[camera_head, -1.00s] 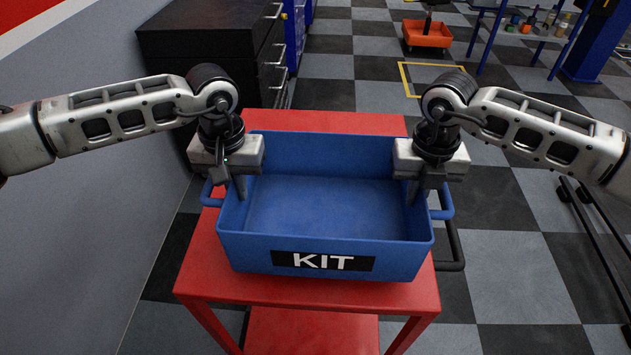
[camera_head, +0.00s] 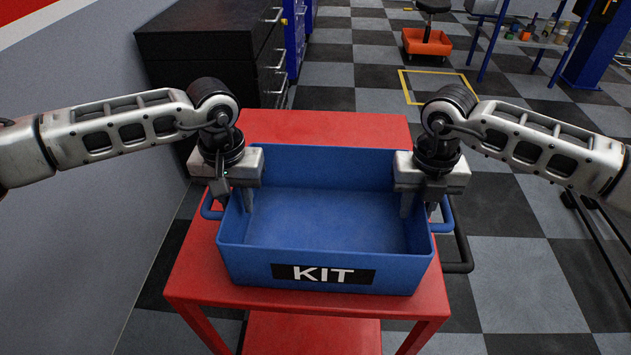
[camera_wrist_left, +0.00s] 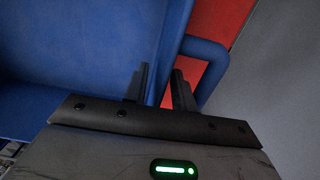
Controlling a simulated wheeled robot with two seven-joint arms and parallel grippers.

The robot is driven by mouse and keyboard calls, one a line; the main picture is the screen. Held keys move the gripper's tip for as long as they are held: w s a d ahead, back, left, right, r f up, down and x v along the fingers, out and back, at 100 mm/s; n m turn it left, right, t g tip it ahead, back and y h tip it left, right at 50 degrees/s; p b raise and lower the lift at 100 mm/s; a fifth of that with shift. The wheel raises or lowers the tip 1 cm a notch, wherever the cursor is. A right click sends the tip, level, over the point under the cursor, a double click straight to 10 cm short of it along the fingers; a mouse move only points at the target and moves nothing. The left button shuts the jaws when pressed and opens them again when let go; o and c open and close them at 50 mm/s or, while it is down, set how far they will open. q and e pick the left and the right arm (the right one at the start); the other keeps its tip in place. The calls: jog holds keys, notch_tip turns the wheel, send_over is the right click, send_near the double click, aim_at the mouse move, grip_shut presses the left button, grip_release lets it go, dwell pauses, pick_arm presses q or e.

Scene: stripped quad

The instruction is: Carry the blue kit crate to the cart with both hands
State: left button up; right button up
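The blue kit crate (camera_head: 262,245) sits over the red cart's top (camera_head: 205,265), its KIT label facing me. I cannot tell whether its base fully rests there. My left gripper (camera_head: 236,200) is shut on the crate's left wall beside the handle, with one finger inside. The left wrist view shows its fingers (camera_wrist_left: 160,80) on both sides of the blue wall (camera_wrist_left: 90,60), near the handle (camera_wrist_left: 208,60). My right gripper (camera_head: 418,203) is shut on the right wall in the same way. The crate looks level and empty.
A dark drawer cabinet (camera_head: 205,60) stands behind the cart at left, beside a grey wall (camera_head: 80,230). A black cart handle (camera_head: 460,255) projects at right. An orange-based stool (camera_head: 426,42) and a blue workbench (camera_head: 530,40) are farther back. Checkered floor is open at right.

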pick_arm(q)
jog(key=shift+r, duration=0.1)
notch_tip(320, 180, up, 11)
pick_arm(e)
jog(key=shift+a, duration=0.1)
pick_arm(q)
jog(key=shift+r, duration=0.4)
pick_arm(e)
jog(key=shift+r, duration=0.15)
notch_tip(320, 180, up, 12)
jog(key=shift+f, duration=0.1)
jog(key=shift+f, duration=0.1)
